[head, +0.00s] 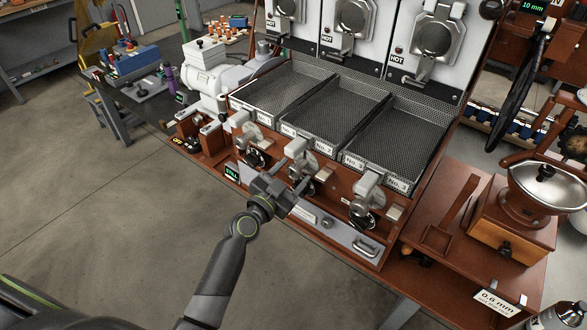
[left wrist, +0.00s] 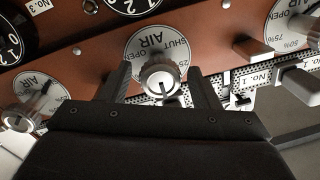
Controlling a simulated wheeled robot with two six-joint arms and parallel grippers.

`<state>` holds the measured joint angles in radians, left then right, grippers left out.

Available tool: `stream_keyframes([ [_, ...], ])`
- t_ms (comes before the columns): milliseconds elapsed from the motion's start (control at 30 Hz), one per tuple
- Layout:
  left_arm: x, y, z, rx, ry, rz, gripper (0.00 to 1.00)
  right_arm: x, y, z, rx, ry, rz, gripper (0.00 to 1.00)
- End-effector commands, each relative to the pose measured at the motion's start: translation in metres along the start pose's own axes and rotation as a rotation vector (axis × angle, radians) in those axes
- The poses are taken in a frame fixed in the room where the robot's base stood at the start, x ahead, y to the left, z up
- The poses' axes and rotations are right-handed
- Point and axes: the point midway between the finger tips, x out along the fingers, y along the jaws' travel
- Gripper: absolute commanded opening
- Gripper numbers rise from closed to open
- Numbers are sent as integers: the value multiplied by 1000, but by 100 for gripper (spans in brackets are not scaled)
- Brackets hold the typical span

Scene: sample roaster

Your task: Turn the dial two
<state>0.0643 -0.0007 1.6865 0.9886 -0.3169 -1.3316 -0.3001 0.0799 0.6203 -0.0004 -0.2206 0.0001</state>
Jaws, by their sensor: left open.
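Dial two (left wrist: 160,77) is a round silver knob on a pale plate marked AIR, SHUT and 25%, upside down in the left wrist view. It is the middle one of three such dials on the brown roaster front. My left gripper (left wrist: 162,88) is open, with one dark finger on each side of the knob. I cannot tell whether the fingers touch it. In the head view my left gripper (head: 291,172) is at the middle station, partly covering the dial there. My right gripper is not in view.
Neighbouring air dials sit at left (left wrist: 32,108) and right (left wrist: 296,25) in the left wrist view. Black numbered gauges (left wrist: 132,3) and a protruding block (left wrist: 252,47) are close by. Mesh trays (head: 335,112) lie above the panel. The floor (head: 110,225) in front is clear.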

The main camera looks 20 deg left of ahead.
Motion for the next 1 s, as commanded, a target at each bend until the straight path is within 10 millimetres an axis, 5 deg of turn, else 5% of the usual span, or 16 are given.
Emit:
stream_keyframes([
  [433,10,0,0,0,0,-1,56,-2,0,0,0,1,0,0],
  [767,10,0,0,-1,0,0,14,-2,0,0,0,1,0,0],
  [1000,10,0,0,-18,-2,1,13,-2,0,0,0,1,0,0],
])
